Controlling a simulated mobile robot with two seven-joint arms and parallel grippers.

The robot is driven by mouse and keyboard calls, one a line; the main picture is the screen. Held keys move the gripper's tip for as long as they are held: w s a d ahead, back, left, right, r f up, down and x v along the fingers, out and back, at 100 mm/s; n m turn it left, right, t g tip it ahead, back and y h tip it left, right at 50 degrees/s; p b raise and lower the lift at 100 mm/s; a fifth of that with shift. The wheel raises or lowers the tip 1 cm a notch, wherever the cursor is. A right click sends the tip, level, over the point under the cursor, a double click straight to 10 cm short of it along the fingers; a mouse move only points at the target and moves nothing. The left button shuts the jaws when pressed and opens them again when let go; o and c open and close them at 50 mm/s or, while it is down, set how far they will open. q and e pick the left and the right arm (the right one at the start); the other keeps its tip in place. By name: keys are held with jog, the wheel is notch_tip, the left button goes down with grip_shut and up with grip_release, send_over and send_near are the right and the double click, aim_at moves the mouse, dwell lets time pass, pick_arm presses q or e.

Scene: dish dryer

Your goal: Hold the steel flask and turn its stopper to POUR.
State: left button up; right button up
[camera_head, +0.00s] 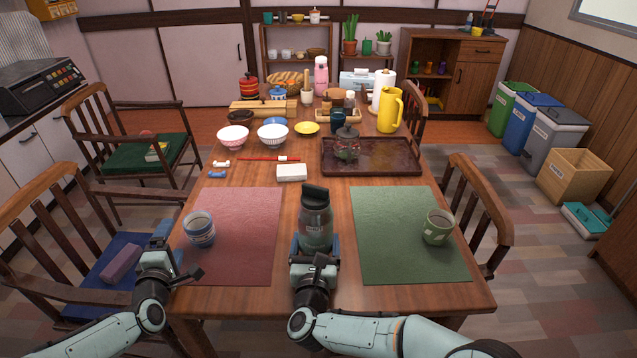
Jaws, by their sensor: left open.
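The steel flask (316,226) stands upright near the front middle of the table, in the gap between the two mats. Its dark stopper (315,194) is on top, and its setting is too small to read. My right gripper (316,246) is at the flask's lower body, with a blue finger on each side. Whether the fingers press on it cannot be told; the flask's base is hidden. My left gripper (188,268) is open and empty at the table's left front edge, apart from the flask and just below the blue-white cup (200,229).
The cup stands on the red mat (245,225). A green mug (437,227) stands on the green mat (385,220).

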pick_arm(q)
jog(key=d+r+n+h, duration=0.2)
jog(key=d+r+n, duration=0.1)
jog(key=d, duration=0.7)
jog(key=n+h, duration=0.7)
jog(key=n, duration=0.2)
send_near(314, 190)
jog(key=x, duration=1.2)
jog(key=shift+w, duration=0.25)
jog(key=c, duration=1)
